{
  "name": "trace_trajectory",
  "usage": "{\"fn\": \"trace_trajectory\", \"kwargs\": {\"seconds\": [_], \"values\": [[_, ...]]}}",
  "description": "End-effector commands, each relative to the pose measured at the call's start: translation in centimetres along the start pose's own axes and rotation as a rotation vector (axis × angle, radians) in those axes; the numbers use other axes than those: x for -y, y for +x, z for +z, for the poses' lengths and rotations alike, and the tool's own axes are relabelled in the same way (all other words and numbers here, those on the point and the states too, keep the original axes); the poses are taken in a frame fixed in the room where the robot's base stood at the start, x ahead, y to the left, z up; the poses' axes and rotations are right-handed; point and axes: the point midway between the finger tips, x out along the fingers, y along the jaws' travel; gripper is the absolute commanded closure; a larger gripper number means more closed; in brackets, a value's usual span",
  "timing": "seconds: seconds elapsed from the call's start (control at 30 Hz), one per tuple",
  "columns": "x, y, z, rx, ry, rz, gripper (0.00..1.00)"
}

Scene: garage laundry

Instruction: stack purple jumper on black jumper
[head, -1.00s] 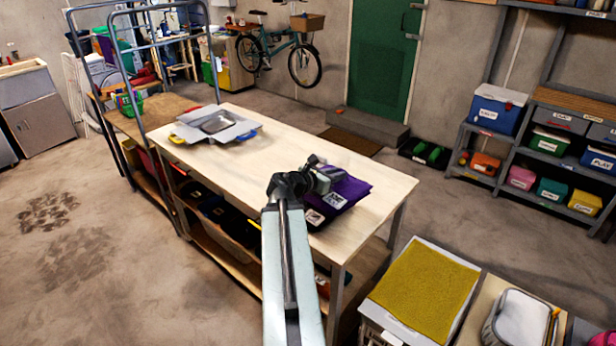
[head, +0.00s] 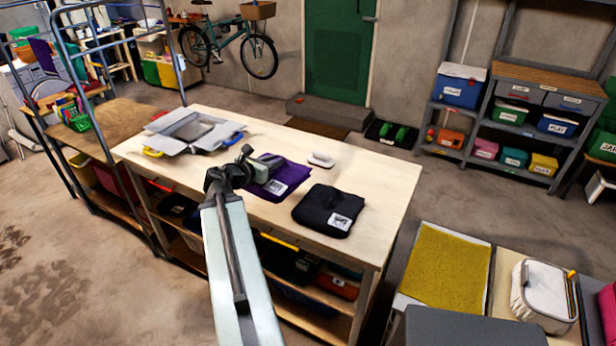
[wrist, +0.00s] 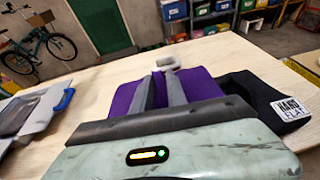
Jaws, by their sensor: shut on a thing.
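The purple jumper (head: 280,177) is folded, with a white label, over the middle of the wooden table (head: 385,185). My gripper (head: 268,162) is shut on it from above. In the wrist view the purple jumper (wrist: 190,85) lies around and under my gripper's fingers (wrist: 160,90). I cannot tell whether it touches the tabletop. The black jumper (head: 328,209) is folded flat on the table just to the right of the purple one, its white label facing front. It also shows at the right in the wrist view (wrist: 245,97). The purple jumper is beside it, with their edges close.
A small white object (head: 320,159) stands on the table behind the jumpers. A grey folding board (head: 195,132) lies at the table's left. A metal-framed cart (head: 100,135) stands beyond the left end. The table's right end is clear.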

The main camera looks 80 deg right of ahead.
Motion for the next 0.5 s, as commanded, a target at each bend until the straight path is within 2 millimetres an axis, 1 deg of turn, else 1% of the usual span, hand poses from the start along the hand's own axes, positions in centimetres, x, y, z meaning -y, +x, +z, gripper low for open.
{"fn": "trace_trajectory", "kwargs": {"seconds": [0.13,0.17,0.3,0.37,0.43,0.5], "values": [[-0.2,0.5,0.1,0.001,-0.001,0.005,1.00],[-0.5,0.9,0.1,0.001,-0.002,0.012,1.00],[-2.9,4.4,0.7,0.001,-0.010,0.045,1.00],[-3.7,5.7,1.0,0.002,-0.013,0.058,1.00],[-4.3,6.4,1.2,0.003,-0.017,0.070,1.00],[-4.4,6.5,1.3,0.003,-0.019,0.075,1.00]]}}
